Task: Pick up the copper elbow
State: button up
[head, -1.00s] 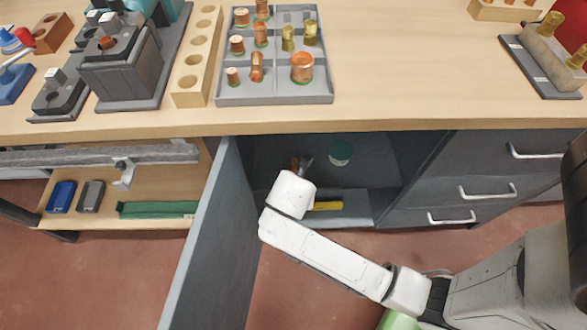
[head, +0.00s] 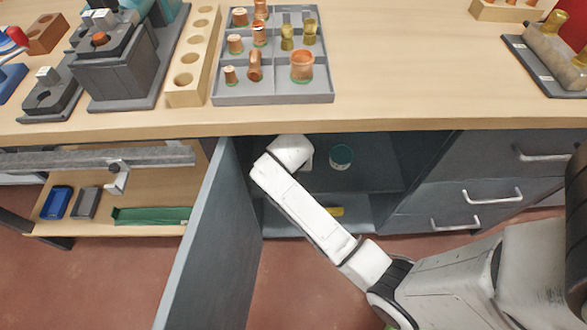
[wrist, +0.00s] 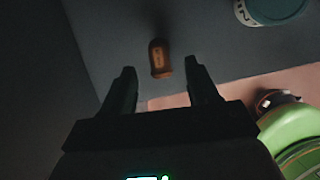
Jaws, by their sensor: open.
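In the wrist view a small dark copper piece (wrist: 160,58) lies on the grey cabinet floor (wrist: 115,35), just beyond my fingertips. It is dim, so I cannot make out a bend. My gripper (wrist: 160,75) is open and empty, its two dark fingers on either side of the line to the piece and not visibly touching it. In the head view my arm reaches into the open cabinet (head: 400,160) under the worktop, and its white wrist link hides the gripper and the piece.
A tin with a teal lid (head: 341,156) stands in the cabinet, right of my wrist. The open cabinet door (head: 212,245) is close on the left. The worktop edge (head: 420,127) is above. A grey tray (head: 275,99) with several copper and brass fittings sits on the worktop.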

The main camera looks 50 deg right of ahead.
jog(key=x, duration=0.1)
jog(key=b+x, duration=0.1)
jog(key=x, duration=0.3)
jog(key=shift+w+d+b, duration=0.2)
jog(key=shift+d+b, duration=0.1)
jog(key=shift+b, duration=0.1)
jog(key=c, duration=1.1)
